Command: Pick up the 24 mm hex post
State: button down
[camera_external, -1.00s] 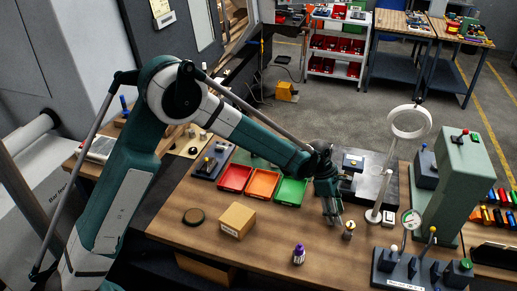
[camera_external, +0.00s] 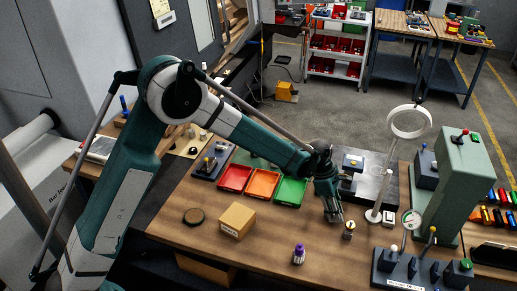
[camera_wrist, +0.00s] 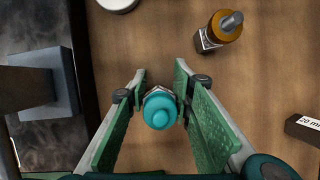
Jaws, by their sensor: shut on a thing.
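In the wrist view, a post with a rounded teal top (camera_wrist: 160,110) and pale metal facets just visible below it stands between my green finger pads. My gripper (camera_wrist: 160,80) is shut on this post. Its lower part is hidden under the teal top, and no size marking on it is readable. In the external view my gripper (camera_external: 333,217) is low over the wooden bench, and the held post is hidden there by the fingers. An amber-topped metal piece (camera_wrist: 222,28) with a grey pin stands apart from my fingers; it also shows in the external view (camera_external: 348,229).
A dark block with a "20 mm" label (camera_wrist: 304,129) lies right of my fingers. Bare bench lies between.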

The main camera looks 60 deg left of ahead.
jog(key=shift+r, duration=0.15)
notch_tip(320, 180, up, 10)
dwell(0.7)
jog(key=shift+s+a, duration=0.1)
dwell(0.5)
